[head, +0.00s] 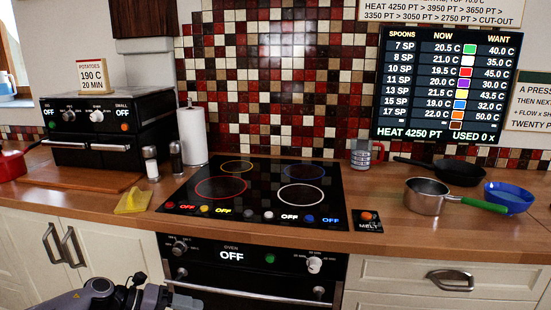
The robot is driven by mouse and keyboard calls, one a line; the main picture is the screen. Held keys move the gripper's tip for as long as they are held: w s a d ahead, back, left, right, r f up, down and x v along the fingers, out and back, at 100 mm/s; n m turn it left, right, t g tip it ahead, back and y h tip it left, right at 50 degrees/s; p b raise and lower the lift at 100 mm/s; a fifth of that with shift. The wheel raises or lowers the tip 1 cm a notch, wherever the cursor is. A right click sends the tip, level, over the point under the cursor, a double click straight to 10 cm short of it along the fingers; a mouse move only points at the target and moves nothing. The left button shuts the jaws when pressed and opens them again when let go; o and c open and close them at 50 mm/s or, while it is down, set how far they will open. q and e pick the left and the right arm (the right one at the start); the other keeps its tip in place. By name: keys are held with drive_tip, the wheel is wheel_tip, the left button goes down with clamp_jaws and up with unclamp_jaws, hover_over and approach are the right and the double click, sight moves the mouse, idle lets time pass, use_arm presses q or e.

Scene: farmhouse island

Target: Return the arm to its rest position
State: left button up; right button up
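My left arm comes in at the bottom left, in front of the white cabinets and the oven (245,268). My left gripper (178,299) is low at the bottom edge of the head view, beside the oven front and below the countertop. Its fingers are partly cut off by the picture's edge, so I cannot tell whether it is open or shut. I see no object held in it. My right arm and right gripper are out of view.
The counter bears a black hob (265,195), black mini oven (105,130), paper roll (194,135), yellow cloth (132,201), saucepan (425,197) with green handle, black pan (455,170), blue bowl (509,197) and metal mug (361,153). A cabinet handle (450,281) sticks out at right.

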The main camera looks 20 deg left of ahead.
use_arm(q)
drive_tip(key=s+d+f+n+t+y, duration=0.1)
drive_tip(key=s+d+f+n+t, duration=0.15)
drive_tip(key=d+n, duration=0.45)
drive_tip(key=s+d+f+n+t+y, duration=0.1)
drive_tip(key=d+f+n+t, duration=0.1)
drive_tip(key=d+n+t, duration=0.3)
drive_tip(key=s+d+f+n+g+y, duration=0.2)
drive_tip(key=s+d+f+n, duration=0.1)
drive_tip(key=s+n, duration=0.3)
drive_tip(key=s+d+f+n+g+y, duration=0.2)
drive_tip(key=s+n, duration=0.4)
drive_tip(key=n, duration=0.3)
drive_tip(key=shift+s+d+f+y, duration=0.2)
drive_tip(key=shift+d+f+y, duration=0.35)
drive_tip(key=shift+d+y, duration=0.15)
drive_tip(key=shift+g, duration=0.25)
